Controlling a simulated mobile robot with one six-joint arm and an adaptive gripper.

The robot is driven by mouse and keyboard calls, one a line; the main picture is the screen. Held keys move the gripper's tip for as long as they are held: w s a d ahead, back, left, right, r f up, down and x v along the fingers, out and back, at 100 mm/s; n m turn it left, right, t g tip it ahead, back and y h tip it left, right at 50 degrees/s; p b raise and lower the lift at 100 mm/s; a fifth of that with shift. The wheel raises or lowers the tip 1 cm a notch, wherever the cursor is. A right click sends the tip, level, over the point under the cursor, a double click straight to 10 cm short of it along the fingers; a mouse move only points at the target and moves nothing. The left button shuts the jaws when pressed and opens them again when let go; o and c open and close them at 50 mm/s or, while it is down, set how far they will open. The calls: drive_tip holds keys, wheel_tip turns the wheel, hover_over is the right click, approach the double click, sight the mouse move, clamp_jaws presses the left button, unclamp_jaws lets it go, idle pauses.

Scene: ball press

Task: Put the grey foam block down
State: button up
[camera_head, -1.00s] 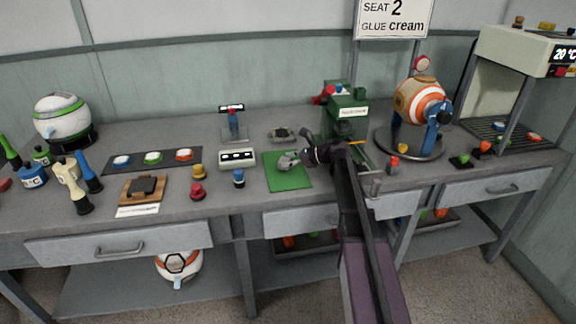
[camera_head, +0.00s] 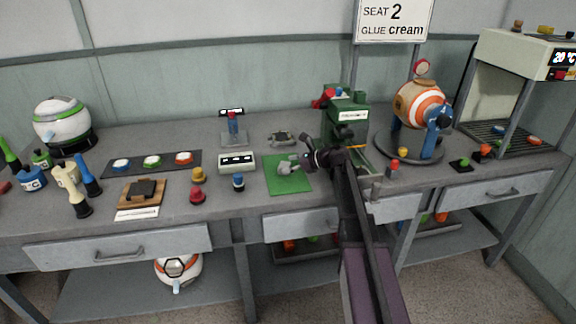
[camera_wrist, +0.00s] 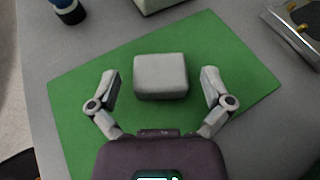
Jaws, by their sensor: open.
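The grey foam block (camera_wrist: 161,77) lies on the green mat (camera_wrist: 75,110) in the wrist view. My gripper (camera_wrist: 160,88) is open, with one finger on each side of the block and a gap showing at both sides. In the head view, my gripper (camera_head: 297,164) is low over the right part of the green mat (camera_head: 289,184). The block is small there and hard to tell from the gripper's fingers.
A white box with a display (camera_head: 237,162) stands left of the mat. A green press (camera_head: 345,118) stands behind my arm. A small grey fixture (camera_head: 282,138) lies behind the mat.

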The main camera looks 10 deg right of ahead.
drive_tip(key=shift+r, duration=0.1)
drive_tip(key=shift+s+d+r, duration=0.1)
drive_tip(key=shift+r, duration=0.05)
drive_tip(key=shift+s+d+r+p, duration=0.15)
drive_tip(key=shift+d+p, duration=0.15)
drive_tip(key=shift+p, duration=0.1)
drive_tip(key=p+v, duration=0.3)
drive_tip(key=v, duration=0.8)
drive_tip(key=shift+p, duration=0.4)
drive_tip(key=shift+c, duration=0.2)
